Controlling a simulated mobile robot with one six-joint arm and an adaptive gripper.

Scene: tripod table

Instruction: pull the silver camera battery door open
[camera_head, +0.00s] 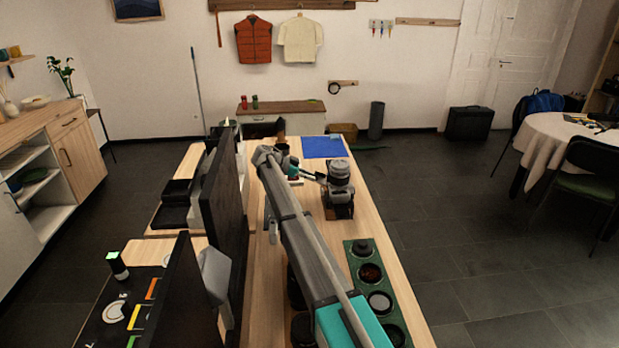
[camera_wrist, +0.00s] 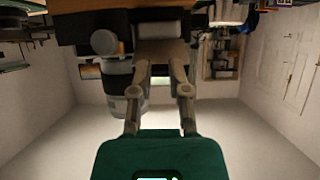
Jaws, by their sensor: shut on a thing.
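The silver camera (camera_head: 338,172) stands near the right edge of the long wooden table in the head view, its lens pointing up, on a dark base (camera_head: 338,208). My gripper (camera_head: 318,177) is at its left side. In the wrist view, which is upside down, my gripper (camera_wrist: 160,62) is shut on a small part at the camera's side, which I take to be the battery door. The grey lens (camera_wrist: 117,72) shows beside the fingers. The fingers hide most of the door, so its opening angle cannot be told.
A green tray (camera_head: 358,247) with several round lens parts lies along the table's right side, nearer me. A blue mat (camera_head: 323,147) lies behind the camera. Dark upright panels (camera_head: 222,195) stand left of my arm.

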